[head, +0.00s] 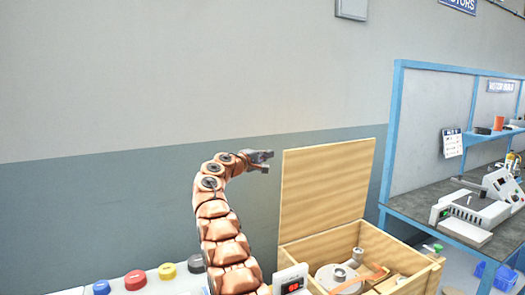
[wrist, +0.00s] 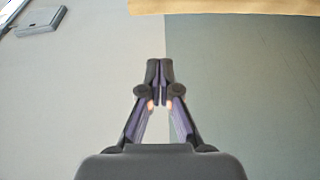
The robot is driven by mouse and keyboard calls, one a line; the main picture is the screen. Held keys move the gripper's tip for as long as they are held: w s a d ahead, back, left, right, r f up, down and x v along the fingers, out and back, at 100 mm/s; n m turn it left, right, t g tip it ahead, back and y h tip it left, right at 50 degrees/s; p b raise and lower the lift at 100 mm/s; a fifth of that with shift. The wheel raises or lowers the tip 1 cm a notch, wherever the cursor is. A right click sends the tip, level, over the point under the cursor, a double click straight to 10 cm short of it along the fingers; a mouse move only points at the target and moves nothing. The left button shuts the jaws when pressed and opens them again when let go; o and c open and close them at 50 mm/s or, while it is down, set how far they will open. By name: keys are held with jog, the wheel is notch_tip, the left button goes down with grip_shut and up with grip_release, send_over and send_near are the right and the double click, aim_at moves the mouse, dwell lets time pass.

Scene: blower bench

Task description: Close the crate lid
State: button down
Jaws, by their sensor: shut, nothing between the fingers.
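A wooden crate (head: 362,233) stands at the lower middle-right of the head view. Its hinged lid (head: 325,187) stands open, about upright at the back left of the crate. My gripper (head: 271,161) is shut and empty, held in the air just left of the lid's upper part; I cannot tell whether they touch. In the wrist view my gripper (wrist: 160,68) has its fingers together in front of the wall. A tan strip, probably the lid (wrist: 225,6), crosses the top edge there.
The crate holds a round grey part (head: 328,275) and an orange strap. Several coloured knobs (head: 135,280) sit on a pale surface at the lower left. A blue-framed bench (head: 425,205) with equipment stands at the right. The wall behind is mostly bare.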

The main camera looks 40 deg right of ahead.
jog(key=shift+s+d+b, duration=0.45)
jog(key=shift+s+b, duration=0.25)
jog(key=shift+s, duration=0.2)
jog(key=shift+s+d+b, duration=0.4)
jog(key=shift+s+b, duration=0.3)
jog(key=shift+s, duration=0.15)
jog(key=shift+s, duration=0.1)
dwell(0.3)
jog(key=shift+f, duration=0.1)
